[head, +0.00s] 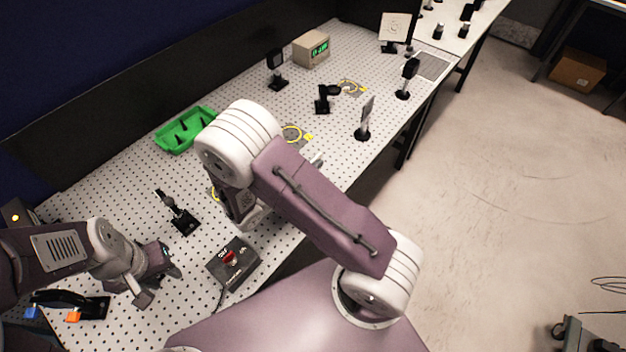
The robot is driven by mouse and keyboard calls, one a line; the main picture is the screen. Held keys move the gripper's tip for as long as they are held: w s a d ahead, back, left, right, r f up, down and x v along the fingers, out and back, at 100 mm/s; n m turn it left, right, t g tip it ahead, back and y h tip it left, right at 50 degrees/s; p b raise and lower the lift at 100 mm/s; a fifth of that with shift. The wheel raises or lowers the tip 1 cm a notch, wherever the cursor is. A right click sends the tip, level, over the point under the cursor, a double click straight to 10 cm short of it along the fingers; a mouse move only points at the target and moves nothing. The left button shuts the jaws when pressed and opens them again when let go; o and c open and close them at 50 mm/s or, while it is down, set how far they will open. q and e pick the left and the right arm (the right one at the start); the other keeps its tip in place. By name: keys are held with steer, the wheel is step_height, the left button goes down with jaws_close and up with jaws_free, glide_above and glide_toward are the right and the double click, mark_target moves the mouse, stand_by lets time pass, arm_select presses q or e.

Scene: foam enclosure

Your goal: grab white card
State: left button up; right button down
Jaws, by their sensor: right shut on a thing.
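A pale grey-white card (367,111) stands upright on a black round base near the table's right edge, apart from both grippers. A cream-white square board (394,27) with a small mark stands on a post at the far end. My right gripper (240,208) is low over the table under its white wrist, partly hidden by my own arm. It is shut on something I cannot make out. My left gripper (160,284) is open and empty over the table at the lower left, its fingers apart.
The perforated white table (215,250) carries a green tray (184,131), a box with a green display (311,48), a control box with a red knob (233,262) and several black optic mounts, one (178,213) between my grippers. Yellow rings lie on it. Open floor is at right.

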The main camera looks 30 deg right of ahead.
step_height(320, 180, up, 4)
steer(key=p, duration=0.4)
steer(key=shift+r, duration=0.2)
steer(key=s+d+r+p, duration=0.6)
steer(key=s+d+p, duration=0.2)
steer(key=p, duration=0.4)
steer(key=shift+s+r, duration=0.2)
steer(key=shift+r, duration=0.1)
steer(key=shift+d, duration=0.1)
